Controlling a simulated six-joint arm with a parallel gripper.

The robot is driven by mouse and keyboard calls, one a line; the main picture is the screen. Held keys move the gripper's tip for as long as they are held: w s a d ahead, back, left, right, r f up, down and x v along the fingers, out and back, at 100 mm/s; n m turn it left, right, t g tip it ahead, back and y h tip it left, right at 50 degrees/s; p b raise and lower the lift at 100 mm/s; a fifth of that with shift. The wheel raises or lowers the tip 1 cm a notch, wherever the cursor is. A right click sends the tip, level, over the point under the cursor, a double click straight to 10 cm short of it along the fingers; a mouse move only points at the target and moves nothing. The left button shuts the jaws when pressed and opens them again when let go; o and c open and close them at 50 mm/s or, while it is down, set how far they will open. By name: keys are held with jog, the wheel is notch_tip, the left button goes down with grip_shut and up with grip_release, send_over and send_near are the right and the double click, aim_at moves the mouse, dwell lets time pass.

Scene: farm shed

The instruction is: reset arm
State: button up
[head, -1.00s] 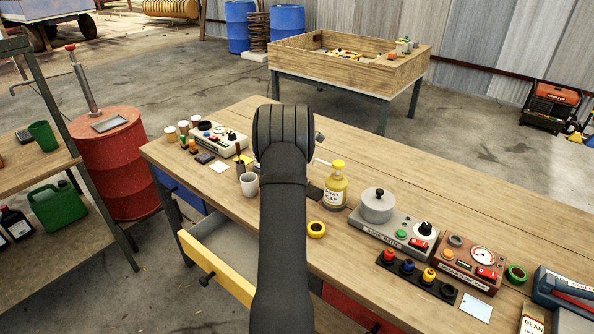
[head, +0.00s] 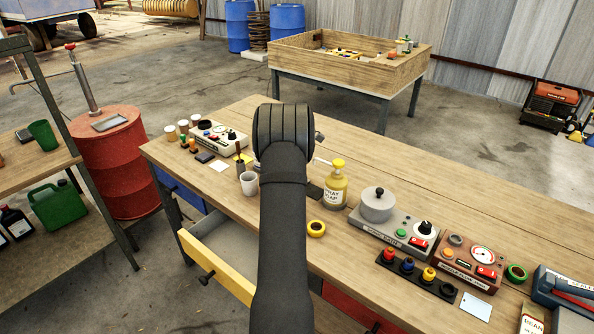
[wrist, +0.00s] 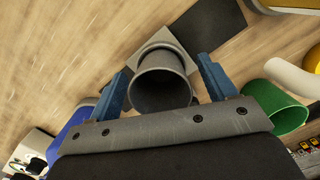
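My gripper (wrist: 164,63) shows in the wrist view as two blue fingers spread apart, pointing down at the wooden workbench (wrist: 70,50). A grey round cup-like holder (wrist: 160,62) on a square base stands between the fingers; I see no clear grip on it. In the head view my dark arm reaches over the workbench (head: 400,270) and hides my gripper and whatever is directly under it.
The yellow-fronted drawer (head: 216,266) is open. A hot plate (head: 392,232) is further right.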

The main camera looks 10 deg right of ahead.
jog(key=o, duration=0.5)
jog(key=shift+r, duration=4.05)
jog(key=shift+f, duration=0.1)
jog(key=shift+f, duration=3.8)
jog(key=shift+r, duration=0.1)
jog(key=shift+r, duration=4.35)
jog(key=shift+s+a+f+m+g, duration=0.15)
jog(key=shift+s+a+f+m, duration=0.25)
jog(key=shift+s+a+m, duration=1.95)
jog(key=shift+s+a+f+n+g, duration=0.3)
jog(key=shift+s+a, duration=1)
jog(key=shift+a, duration=2.75)
jog(key=shift+s+a+f+m+t, duration=0.1)
jog(key=shift+s+a+f+m, duration=0.4)
jog(key=shift+s+a+m, duration=1.85)
